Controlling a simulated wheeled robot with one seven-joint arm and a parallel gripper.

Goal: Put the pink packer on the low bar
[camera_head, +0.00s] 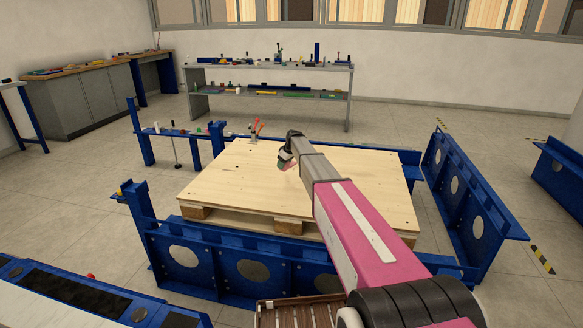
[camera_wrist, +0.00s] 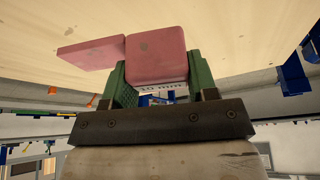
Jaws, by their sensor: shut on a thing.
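The pink packer (camera_wrist: 157,56) is between the green fingers of my gripper (camera_wrist: 160,79) in the wrist view. A flatter pink slab (camera_wrist: 90,54) sits against its left side; I cannot tell whether they are one piece. A "10 mm" mark shows just below the block. In the head view my gripper (camera_head: 289,160) is small and partly hidden by my arm, over the far part of the wooden pallet top. A low blue bar (camera_head: 180,132) with small items on it runs at the pallet's far left; I cannot tell whether it is the named low bar.
The wooden pallet top (camera_head: 240,190) is mostly bare, with blue lift-cart frames (camera_head: 250,268) around it. A red-and-green-topped item (camera_head: 257,128) stands at its far edge. A grey bench (camera_head: 270,75) with many tools stands behind. Another blue frame (camera_head: 465,200) is at the right.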

